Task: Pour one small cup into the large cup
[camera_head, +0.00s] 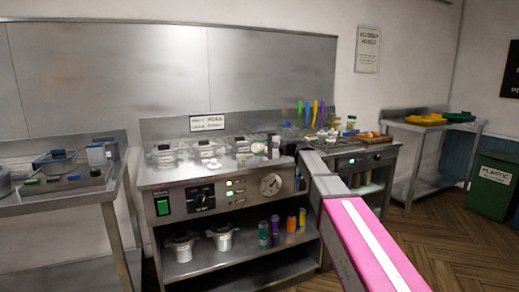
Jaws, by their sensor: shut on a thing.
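My pink and grey arm reaches from the lower right to the range top. My gripper (281,147) is small and far off at its end, over the right part of the steel top. It is shut on a small pale thing (275,151), which looks like a small cup; its tilt is hard to tell. Another pale cup-like thing (258,148) stands just left of it, apart or touching I cannot tell. A grey-white vessel (241,146) stands further left. Which of these is the large cup is too small to tell. Any contents are hidden.
The steel frying range (160,180) has fryer wells and a front panel with a dial (271,184). Pots (223,238) and coloured bottles (275,226) stand on the shelf below. A side table (50,198) with pans is left. Coloured utensils (315,112) and trays are right.

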